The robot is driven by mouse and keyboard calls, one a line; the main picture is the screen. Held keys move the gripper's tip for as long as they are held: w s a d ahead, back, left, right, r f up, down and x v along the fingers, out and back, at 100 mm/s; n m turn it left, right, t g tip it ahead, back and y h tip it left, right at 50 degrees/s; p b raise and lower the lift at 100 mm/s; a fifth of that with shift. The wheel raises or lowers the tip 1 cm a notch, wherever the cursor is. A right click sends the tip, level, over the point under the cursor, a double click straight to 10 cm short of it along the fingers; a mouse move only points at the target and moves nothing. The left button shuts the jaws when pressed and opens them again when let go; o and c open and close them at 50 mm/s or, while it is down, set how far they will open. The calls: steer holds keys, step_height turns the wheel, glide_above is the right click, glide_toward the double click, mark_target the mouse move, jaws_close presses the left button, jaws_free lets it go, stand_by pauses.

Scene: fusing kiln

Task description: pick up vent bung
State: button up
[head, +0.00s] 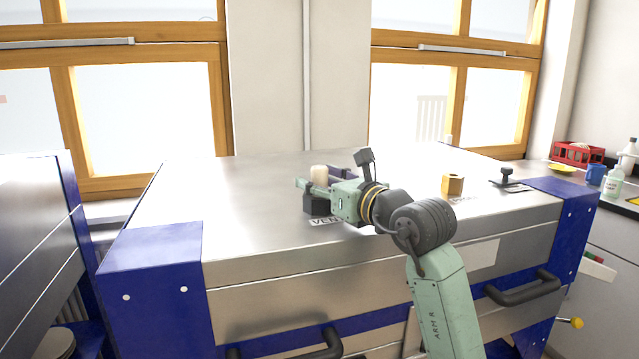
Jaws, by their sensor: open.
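A cream, rounded cylinder (319,172), which looks like the vent bung, stands upright above a dark block (316,204) on the kiln's steel lid. A label (325,221) beginning "VEN" lies in front of the block. My gripper (322,179) is open and reaches in from the right, level with the cylinder. One green finger shows in front and left of it, and darker finger parts show behind it to the right. The cylinder's lower part is hidden by the finger. I cannot tell whether either finger touches it.
A yellow-orange block (453,184) and a dark knob on a plate (508,176) stand on the lid's right part. The steel lid (190,190) is clear on the left. Dark handles (525,289) jut from the front. A red crate (577,153) and blue mug (595,174) sit far right.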

jaws_close()
stand_by(0.6)
